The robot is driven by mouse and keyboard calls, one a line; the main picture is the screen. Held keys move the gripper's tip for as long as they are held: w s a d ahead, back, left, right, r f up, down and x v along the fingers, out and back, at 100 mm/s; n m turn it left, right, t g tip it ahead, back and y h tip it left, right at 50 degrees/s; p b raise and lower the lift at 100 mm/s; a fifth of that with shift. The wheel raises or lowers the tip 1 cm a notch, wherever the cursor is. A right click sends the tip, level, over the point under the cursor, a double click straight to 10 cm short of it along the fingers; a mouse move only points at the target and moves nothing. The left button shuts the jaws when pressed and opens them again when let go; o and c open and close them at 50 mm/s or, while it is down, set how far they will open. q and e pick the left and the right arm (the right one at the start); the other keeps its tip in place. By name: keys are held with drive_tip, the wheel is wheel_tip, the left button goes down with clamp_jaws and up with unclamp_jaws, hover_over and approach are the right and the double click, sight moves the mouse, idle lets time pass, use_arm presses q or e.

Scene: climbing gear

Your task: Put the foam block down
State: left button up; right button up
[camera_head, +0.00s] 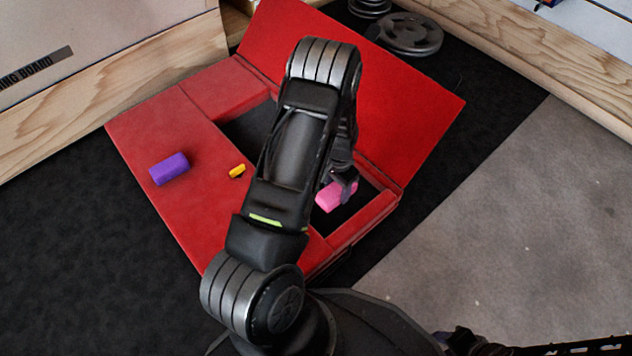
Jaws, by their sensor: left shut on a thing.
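A pink block (334,198), which looks like the foam block, is in my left gripper (344,184). The gripper is shut on it, and the fingers hide part of it. The block is over the dark opening inside the red padded frame (135,132), near its right side. I cannot tell whether it touches the surface below. My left arm crosses the middle of the view and hides part of the frame and opening. What looks like part of my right gripper (468,342) shows at the bottom edge, dark and cut off.
A purple block (169,169) and a small yellow piece (237,171) lie on the frame's left part. A red panel (405,105) leans up behind the opening. Grey weight plates (411,34) lie at the back. Wooden boards edge the back left and right. Grey floor (510,230) at right is clear.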

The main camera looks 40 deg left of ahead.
sight(336, 195)
use_arm(q)
wheel_tip(336, 195, down, 4)
drive_tip(key=shift+r+b, duration=0.2)
drive_tip(key=shift+b, duration=0.4)
drive_tip(key=shift+r, duration=0.1)
wheel_tip(336, 195, down, 5)
drive_tip(key=b, duration=0.2)
drive_tip(key=shift+b, duration=0.35)
drive_tip(key=o, duration=1.3)
drive_tip(key=shift+o, duration=0.2)
